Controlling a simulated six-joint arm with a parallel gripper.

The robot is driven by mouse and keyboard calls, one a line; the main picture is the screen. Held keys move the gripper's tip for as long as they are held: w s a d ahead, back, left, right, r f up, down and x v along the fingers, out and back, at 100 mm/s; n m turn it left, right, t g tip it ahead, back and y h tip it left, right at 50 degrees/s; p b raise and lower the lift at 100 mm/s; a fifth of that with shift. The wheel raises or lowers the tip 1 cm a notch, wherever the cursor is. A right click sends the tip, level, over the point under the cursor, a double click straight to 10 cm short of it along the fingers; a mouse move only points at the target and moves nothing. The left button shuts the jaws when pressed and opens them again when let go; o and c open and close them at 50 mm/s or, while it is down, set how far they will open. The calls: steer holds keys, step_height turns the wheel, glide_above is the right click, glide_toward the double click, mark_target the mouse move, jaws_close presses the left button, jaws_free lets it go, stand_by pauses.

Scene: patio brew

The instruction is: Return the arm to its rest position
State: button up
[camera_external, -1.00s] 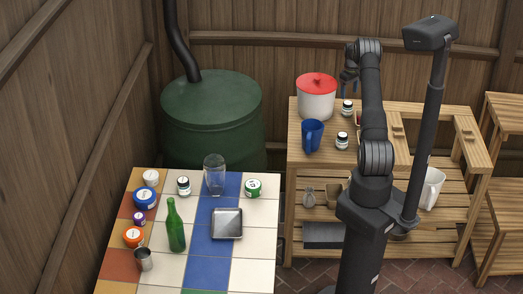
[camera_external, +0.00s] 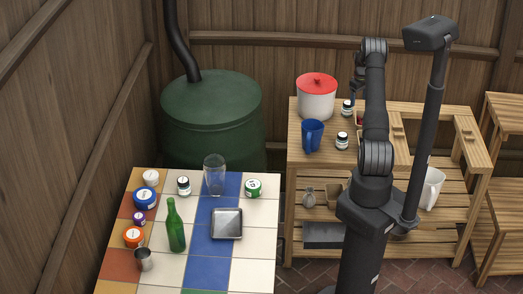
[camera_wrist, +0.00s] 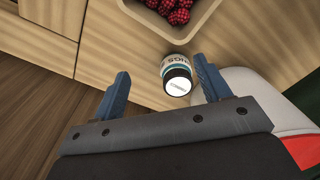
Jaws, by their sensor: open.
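My arm stands over the wooden workbench (camera_external: 312,165) in the external view. My gripper (camera_wrist: 162,72) is open, with its two blue-grey fingers spread and nothing held between them. In the external view my gripper (camera_external: 355,92) is small and partly hidden by my own arm, close to a small labelled jar (camera_external: 347,108). In the wrist view this jar (camera_wrist: 176,78), with a white lid, shows beyond and between the fingertips. I cannot tell the exact gap between them.
A box of red berries (camera_wrist: 205,22) lies beside the jar. A tiled table (camera_external: 255,245) holds a green bottle (camera_external: 175,228), glass (camera_external: 214,176) and several jars.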

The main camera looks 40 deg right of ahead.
steer(key=s+d+r, duration=0.2)
steer(key=s+r, duration=0.3)
steer(key=s, duration=0.1)
step_height(320, 180, up, 15)
steer(key=w+a+n, duration=0.3)
steer(key=w+a, duration=1.1)
steer(key=a, duration=0.2)
steer(key=shift+w+f, duration=0.15)
steer(key=shift+w, duration=0.15)
